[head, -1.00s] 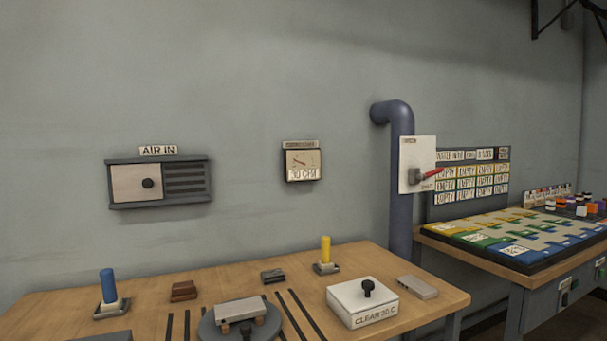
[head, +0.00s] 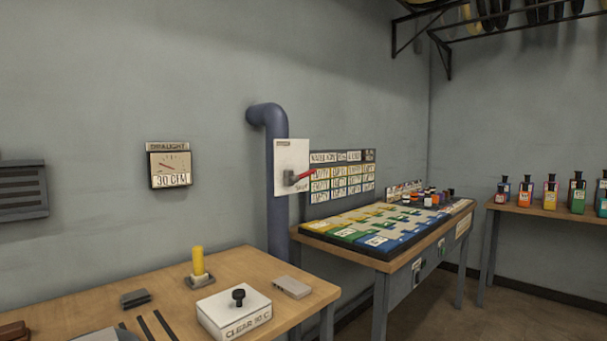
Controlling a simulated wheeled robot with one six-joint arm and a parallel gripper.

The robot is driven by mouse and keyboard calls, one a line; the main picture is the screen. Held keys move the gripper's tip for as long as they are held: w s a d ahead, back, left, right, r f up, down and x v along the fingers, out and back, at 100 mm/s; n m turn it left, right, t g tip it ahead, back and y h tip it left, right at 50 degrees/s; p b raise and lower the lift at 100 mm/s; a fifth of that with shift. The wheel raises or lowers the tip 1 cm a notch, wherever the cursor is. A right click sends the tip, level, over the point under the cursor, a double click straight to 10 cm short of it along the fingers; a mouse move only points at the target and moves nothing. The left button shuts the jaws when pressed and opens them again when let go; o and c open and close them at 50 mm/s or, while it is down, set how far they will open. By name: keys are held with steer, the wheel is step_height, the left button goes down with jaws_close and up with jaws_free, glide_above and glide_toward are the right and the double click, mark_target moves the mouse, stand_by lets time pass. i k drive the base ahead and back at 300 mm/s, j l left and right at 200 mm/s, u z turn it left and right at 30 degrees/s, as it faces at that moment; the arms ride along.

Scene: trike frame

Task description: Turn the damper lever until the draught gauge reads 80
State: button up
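The draught gauge (head: 170,165) hangs on the wall left of centre; its plate reads "30 CFM" and its needle points up and to the left. The damper lever (head: 302,177) has a red handle on a dark hub, mounted on a white plate (head: 291,154) in front of a blue-grey pipe (head: 278,215). The handle points right and slightly up. My gripper does not show in this view.
A wooden bench (head: 232,273) at the front holds a yellow peg (head: 198,260), a white box (head: 234,313) marked "CLEAR" and small blocks. A second table (head: 382,262) with a coloured board stands right of the pipe. Bottles stand on a far-right table (head: 540,209).

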mark_target(295, 180)
steer(key=i+l+u, duration=0.1)
steer(key=i+l, duration=0.25)
steer(key=i+l+u, duration=0.15)
steer(key=i+l, duration=0.15)
steer(key=i+l+u, duration=0.1)
steer(key=i+l, duration=0.2)
steer(key=l, duration=0.25)
steer(key=i+l+u, duration=0.15)
steer(key=l, duration=0.3)
steer(key=i+l+u, duration=0.1)
steer(key=i+l, duration=0.25)
steer(key=l, duration=0.15)
steer(key=i+l+u, duration=0.1)
steer(key=i+l, duration=0.15)
steer(key=l, duration=0.25)
steer(key=i+l+u, duration=0.15)
steer(key=l, duration=0.35)
steer(key=i+l+u, duration=0.1)
steer(key=i+l, duration=0.15)
steer(key=l, duration=0.3)
